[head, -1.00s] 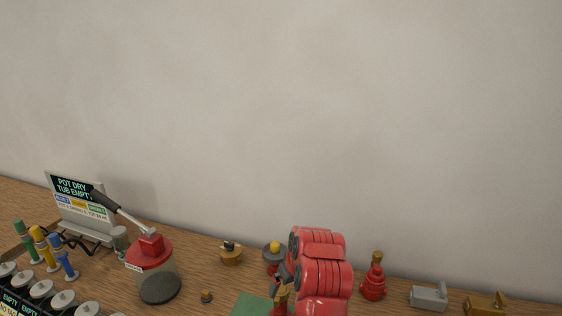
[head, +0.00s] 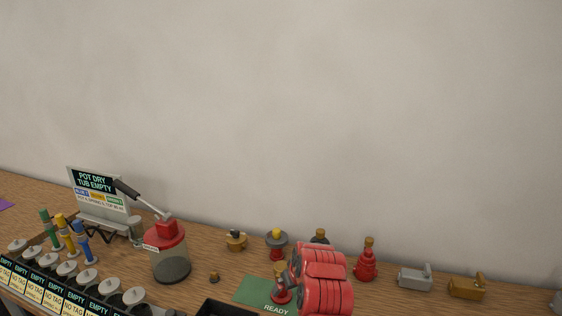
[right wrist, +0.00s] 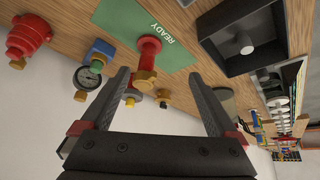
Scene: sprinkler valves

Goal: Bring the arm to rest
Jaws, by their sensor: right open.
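My right arm (head: 325,284) shows as red links at the lower right of the head view, over the bench. Its gripper is hidden there. In the right wrist view my right gripper (right wrist: 158,73) is open, its two dark fingers apart with nothing held. A red valve with a brass end (right wrist: 148,58) shows beyond and between the fingertips, standing on the green READY mat (right wrist: 178,33). In the head view this valve (head: 281,293) stands on the mat (head: 252,290) just left of my arm. My left gripper is not in view.
A black tray (head: 225,307) lies left of the mat. A red-lidded pot (head: 168,255) with a lever, a sign (head: 97,190) and several tagged tubs stand further left. Several valves, including a red one (head: 366,262), and grey (head: 415,278) and brass (head: 467,287) blocks line the back.

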